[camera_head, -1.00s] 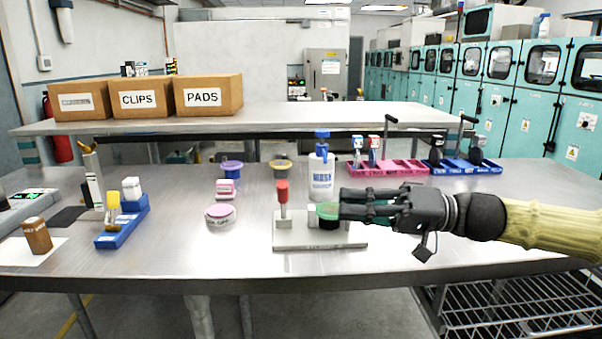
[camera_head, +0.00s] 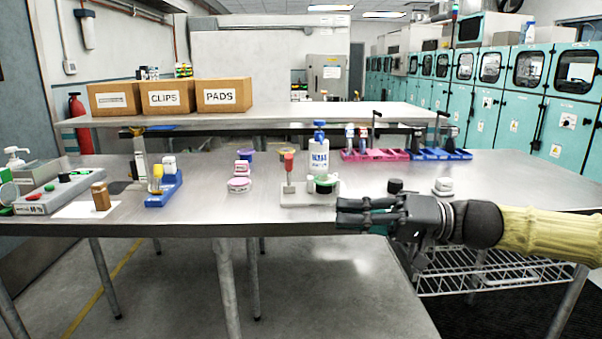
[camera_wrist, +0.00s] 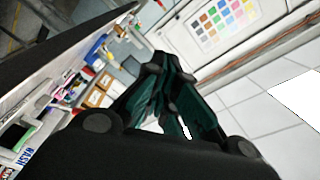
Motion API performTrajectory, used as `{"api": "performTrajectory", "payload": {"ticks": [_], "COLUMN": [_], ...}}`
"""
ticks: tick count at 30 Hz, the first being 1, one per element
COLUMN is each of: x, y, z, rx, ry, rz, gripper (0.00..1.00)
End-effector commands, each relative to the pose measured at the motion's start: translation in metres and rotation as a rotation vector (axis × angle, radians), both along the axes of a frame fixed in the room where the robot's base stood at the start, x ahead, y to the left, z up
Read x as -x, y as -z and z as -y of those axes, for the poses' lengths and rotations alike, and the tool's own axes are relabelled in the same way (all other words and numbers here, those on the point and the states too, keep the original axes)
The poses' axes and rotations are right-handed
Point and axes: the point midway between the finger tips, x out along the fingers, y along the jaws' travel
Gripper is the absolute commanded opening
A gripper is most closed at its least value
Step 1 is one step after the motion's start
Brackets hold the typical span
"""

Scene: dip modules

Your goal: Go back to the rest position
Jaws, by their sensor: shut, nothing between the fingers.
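My gripper (camera_head: 352,214) is in the head view, at the front edge of the steel table (camera_head: 330,222), pointing left. Its dark fingers are closed and hold nothing. In the wrist view my gripper (camera_wrist: 165,85) also shows with its fingers together and empty. Behind it on the table stands a metal plate fixture (camera_head: 300,200) with a red-handled post (camera_head: 288,165) and a round part with a green top (camera_head: 322,184). The gripper is apart from the fixture.
A white wash bottle (camera_head: 319,158), a pink tray (camera_head: 372,154) and a blue tray (camera_head: 440,155) stand farther back. A dark knob-like piece (camera_head: 395,186) and a white piece (camera_head: 443,187) sit behind my arm. A blue rack (camera_head: 164,190) is at left.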

Motion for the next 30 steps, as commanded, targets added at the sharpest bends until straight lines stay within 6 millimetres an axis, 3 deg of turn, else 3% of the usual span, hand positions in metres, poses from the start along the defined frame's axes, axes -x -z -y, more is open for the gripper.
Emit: {"api": "performTrajectory", "payload": {"ticks": [8,14,17,23,30], "x": [-0.006,-0.007,-0.005,0.013,0.055], "y": [0.051,0.104,0.141,0.249,0.375], "z": [-0.022,-0.042,-0.053,-0.074,-0.077], "rx": [0.080,0.163,0.222,0.402,0.634], "ry": [0.011,0.023,0.032,0.064,0.115], "rz": [-0.093,-0.180,-0.241,-0.394,-0.548], "gripper": [0.00,0.00,0.00,0.00,0.00]}}
